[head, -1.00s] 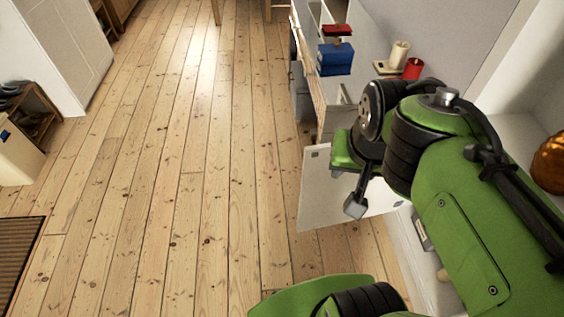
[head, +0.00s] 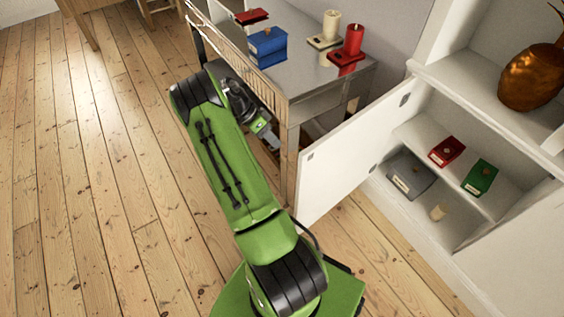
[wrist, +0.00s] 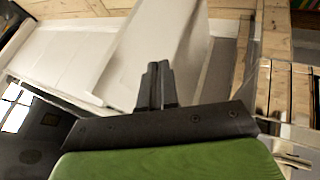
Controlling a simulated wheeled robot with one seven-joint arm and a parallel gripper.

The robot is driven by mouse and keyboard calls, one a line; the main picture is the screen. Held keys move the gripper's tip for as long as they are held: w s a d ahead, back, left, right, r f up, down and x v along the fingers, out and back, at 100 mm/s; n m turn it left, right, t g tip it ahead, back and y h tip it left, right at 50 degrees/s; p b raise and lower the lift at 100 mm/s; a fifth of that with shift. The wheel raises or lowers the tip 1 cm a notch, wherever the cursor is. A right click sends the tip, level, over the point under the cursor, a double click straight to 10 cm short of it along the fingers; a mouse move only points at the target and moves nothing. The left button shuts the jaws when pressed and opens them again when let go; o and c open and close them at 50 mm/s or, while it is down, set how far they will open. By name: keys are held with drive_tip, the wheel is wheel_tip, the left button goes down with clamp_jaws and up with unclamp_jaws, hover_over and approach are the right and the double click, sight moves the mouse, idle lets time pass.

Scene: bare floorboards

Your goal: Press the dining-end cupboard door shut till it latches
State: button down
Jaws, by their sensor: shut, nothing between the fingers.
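The white cupboard door (head: 345,155) stands wide open, hinged at the left side of the cupboard opening (head: 440,170). Its free edge points toward me, beside the sideboard. My gripper (head: 272,140) is at the sideboard's front corner, left of the door, with its fingertips partly hidden in the head view. In the wrist view, the shut, empty fingers (wrist: 156,82) point toward a white panel (wrist: 165,40), likely the door. I cannot tell whether they touch it.
Floor at left is clear.

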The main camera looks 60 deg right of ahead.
drive_tip(key=s+f+b, duration=0.2)
drive_tip(key=s+f, duration=0.5)
drive_tip(key=s, duration=0.1)
drive_tip(key=shift+s, duration=0.25)
drive_tip(key=shift+d, duration=0.1)
